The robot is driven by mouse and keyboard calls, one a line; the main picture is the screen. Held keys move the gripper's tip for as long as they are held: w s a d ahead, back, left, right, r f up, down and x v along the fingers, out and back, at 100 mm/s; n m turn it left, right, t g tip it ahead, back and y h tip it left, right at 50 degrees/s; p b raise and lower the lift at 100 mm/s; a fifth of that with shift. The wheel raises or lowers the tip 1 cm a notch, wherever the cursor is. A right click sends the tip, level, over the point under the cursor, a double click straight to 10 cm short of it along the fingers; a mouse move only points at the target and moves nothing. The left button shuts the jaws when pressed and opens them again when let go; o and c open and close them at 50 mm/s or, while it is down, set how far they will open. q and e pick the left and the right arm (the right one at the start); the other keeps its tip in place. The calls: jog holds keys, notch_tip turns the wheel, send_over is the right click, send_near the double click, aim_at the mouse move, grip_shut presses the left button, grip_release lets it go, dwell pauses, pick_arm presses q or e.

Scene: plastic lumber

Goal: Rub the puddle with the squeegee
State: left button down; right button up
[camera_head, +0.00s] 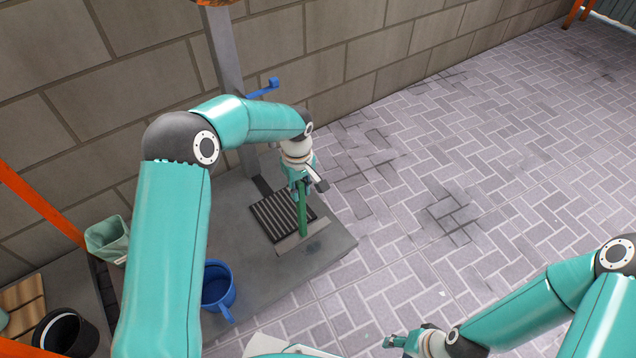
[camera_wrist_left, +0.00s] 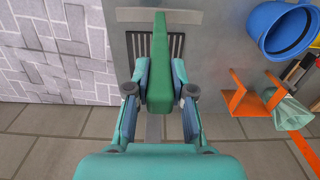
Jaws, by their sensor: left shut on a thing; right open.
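My left gripper (camera_head: 304,186) is shut on the green handle of the squeegee (camera_head: 302,214) above the grey slab. The handle points down, and a pale grey bar (camera_head: 292,243) lies across its lower end. In the left wrist view the green handle (camera_wrist_left: 160,75) sits between the fingers of my left gripper (camera_wrist_left: 160,92). I cannot tell whether the squeegee touches the slab. A small dark patch (camera_head: 314,247), which looks like the puddle, is on the slab just right of the squeegee's lower end. My right gripper (camera_head: 394,341) is open and empty at the bottom of the head view.
A black slotted grate (camera_head: 272,217) is set in the grey slab (camera_head: 235,228) beside the squeegee. A blue bucket (camera_head: 218,290) stands near the slab's front. A grey post and blue lever (camera_head: 262,88) stand behind. Paved floor to the right is clear.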

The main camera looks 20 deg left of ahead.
pick_arm(q)
jog(key=shift+r+p, duration=0.75)
jog(key=shift+r, duration=0.65)
